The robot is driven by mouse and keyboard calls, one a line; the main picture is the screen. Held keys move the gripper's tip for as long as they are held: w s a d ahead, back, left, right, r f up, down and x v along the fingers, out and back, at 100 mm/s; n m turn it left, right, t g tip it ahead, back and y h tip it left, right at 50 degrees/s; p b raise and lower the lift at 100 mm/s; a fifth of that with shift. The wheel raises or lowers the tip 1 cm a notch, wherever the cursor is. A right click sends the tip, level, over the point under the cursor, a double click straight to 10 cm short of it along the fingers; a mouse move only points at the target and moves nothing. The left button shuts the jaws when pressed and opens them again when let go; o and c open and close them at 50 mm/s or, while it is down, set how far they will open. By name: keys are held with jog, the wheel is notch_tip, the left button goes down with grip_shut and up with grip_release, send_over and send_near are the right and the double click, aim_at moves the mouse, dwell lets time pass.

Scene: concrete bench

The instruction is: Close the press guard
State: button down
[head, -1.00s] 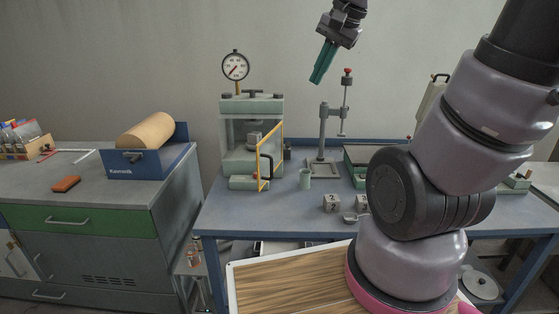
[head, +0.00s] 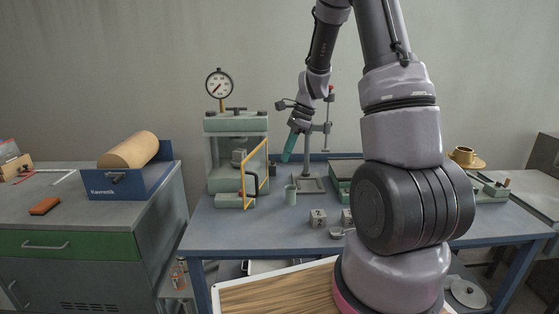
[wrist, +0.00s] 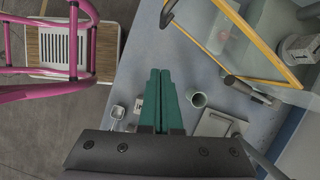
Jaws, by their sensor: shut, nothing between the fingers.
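The press (head: 235,125) stands at the back left of the blue bench. Its guard (head: 256,172) is a clear panel in a yellow frame with a dark handle. The guard stands open, swung out from the press front at an angle. My gripper (head: 287,157) has green fingers, which are shut and empty. It hangs in the air to the right of the guard, apart from it.
A green cup (head: 291,195) stands on the bench below my gripper. Numbered blocks (head: 318,218) sit in front of it. A drill-like stand (head: 308,160) is behind my gripper. A blue-framed roll holder (head: 130,180) is on the left cabinet. Bench front left is clear.

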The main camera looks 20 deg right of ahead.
jog(key=a+f, duration=0.7)
jog(key=shift+f, duration=0.25)
jog(key=shift+s, duration=0.1)
